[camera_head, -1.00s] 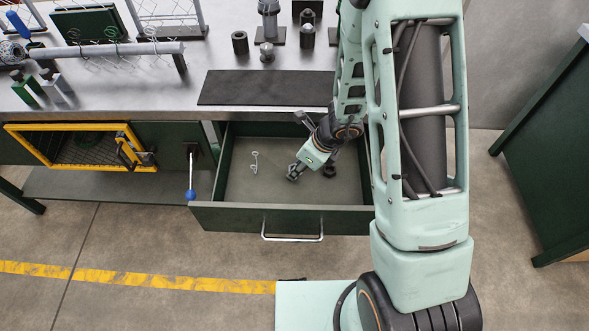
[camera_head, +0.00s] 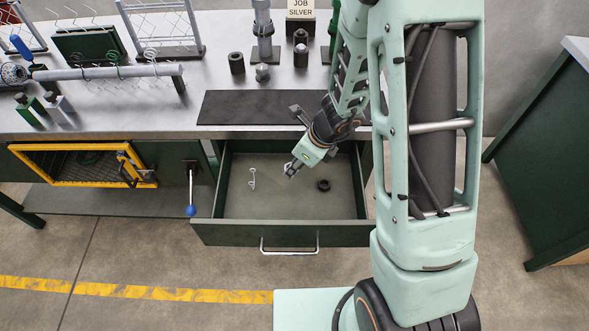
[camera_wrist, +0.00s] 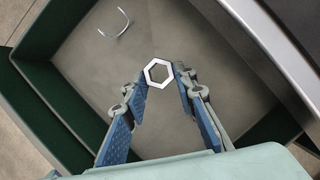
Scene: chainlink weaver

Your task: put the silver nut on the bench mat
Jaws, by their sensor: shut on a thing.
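The silver nut (camera_wrist: 158,73), a bright hexagonal ring, is held between the fingertips of my gripper (camera_wrist: 160,82) in the wrist view. In the head view my gripper (camera_head: 291,170) is over the open drawer (camera_head: 290,234), and the nut is too small there to make out clearly. The nut appears raised above the drawer floor. The bench mat (camera_head: 262,108) is a dark rectangle lying on the bench top behind the drawer, with its right end partly behind my arm. Its visible surface is bare.
A dark nut (camera_head: 323,185) and a pale hook (camera_head: 252,179) lie in the drawer. Behind the mat stand dark cylinders (camera_head: 237,63), a small metal piece (camera_head: 262,73) and a sign (camera_head: 300,10) reading "JOB SILVER". A rail with wire coils (camera_head: 110,72) is at left.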

